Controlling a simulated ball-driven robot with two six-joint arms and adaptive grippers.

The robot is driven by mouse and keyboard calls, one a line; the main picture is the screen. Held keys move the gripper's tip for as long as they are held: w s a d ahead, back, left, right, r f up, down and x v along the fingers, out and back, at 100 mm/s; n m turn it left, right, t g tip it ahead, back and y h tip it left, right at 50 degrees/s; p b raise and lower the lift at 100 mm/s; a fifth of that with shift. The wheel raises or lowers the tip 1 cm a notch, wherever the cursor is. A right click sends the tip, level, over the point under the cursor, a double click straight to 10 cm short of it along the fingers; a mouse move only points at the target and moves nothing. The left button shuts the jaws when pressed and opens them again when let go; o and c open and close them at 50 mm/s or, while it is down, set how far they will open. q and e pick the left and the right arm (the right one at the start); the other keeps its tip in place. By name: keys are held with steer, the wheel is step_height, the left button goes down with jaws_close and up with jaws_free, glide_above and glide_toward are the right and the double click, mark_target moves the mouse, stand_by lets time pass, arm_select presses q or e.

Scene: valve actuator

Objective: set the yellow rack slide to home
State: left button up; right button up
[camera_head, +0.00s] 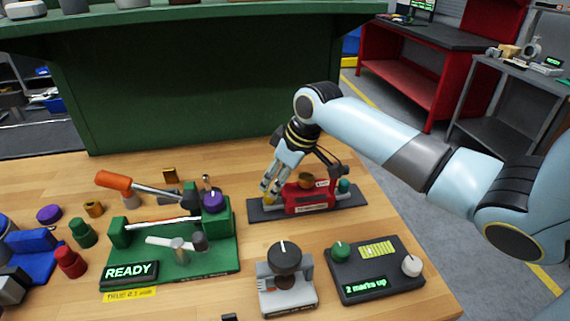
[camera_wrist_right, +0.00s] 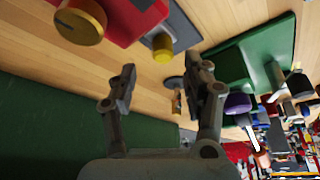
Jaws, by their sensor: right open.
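The red valve actuator (camera_head: 310,197) sits on a dark base plate on the wooden table. A yellow slide end (camera_head: 267,198) sticks out at its left, partly hidden by my gripper, and a teal end (camera_head: 344,186) shows at its right. In the right wrist view, the yellow end (camera_wrist_right: 161,43) lies just beyond the fingertips, beside the red body (camera_wrist_right: 125,18). My right gripper (camera_head: 272,184) is above the actuator's left end; its open, empty fingers (camera_wrist_right: 160,80) show apart in the wrist view. My left gripper is not in view.
A green fixture (camera_head: 222,255) with an orange-handled lever and a READY display stands left. A grey unit with a dark knob (camera_head: 285,257) and a dark control box (camera_head: 377,270) reading "2 marks up" stand in front. A green wall (camera_head: 200,85) rises behind.

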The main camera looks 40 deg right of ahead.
steer(key=a+v, duration=0.1)
steer(key=v, duration=0.5)
steer(key=shift+d+r, duration=0.4)
steer(key=shift+d, duration=0.15)
steer(key=shift+s, duration=0.15)
